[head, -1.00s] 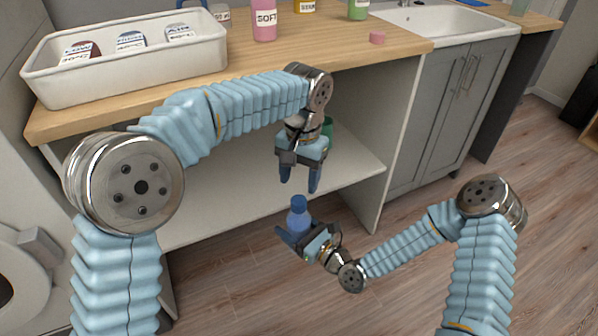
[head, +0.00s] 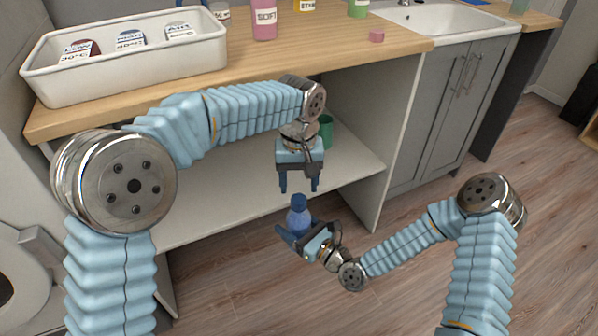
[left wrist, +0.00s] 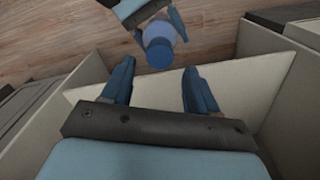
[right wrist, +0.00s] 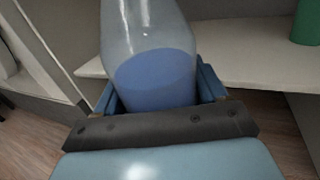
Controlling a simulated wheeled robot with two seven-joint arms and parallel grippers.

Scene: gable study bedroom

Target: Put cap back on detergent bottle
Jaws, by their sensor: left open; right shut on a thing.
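The detergent bottle (head: 297,217), clear with blue liquid, stands about upright in my right gripper (head: 292,236), which is shut on its body. In the right wrist view the bottle (right wrist: 152,75) fills the jaws, its top cut off. A round blue cap (head: 299,201) shows at the bottle's top; how firmly it sits cannot be told. My left gripper (head: 299,187) is open and empty, fingers down, just above the cap. In the left wrist view the cap (left wrist: 159,49) appears near the fingertips, between and slightly beyond them (left wrist: 158,70).
The wooden counter (head: 330,52) holds a white bin (head: 130,80), a pink SOFT bottle (head: 264,20), a small pink piece (head: 376,36) and a sink (head: 440,20). A green container (head: 326,130) stands on the shelf (head: 350,165) behind my left gripper. Open floor lies in front.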

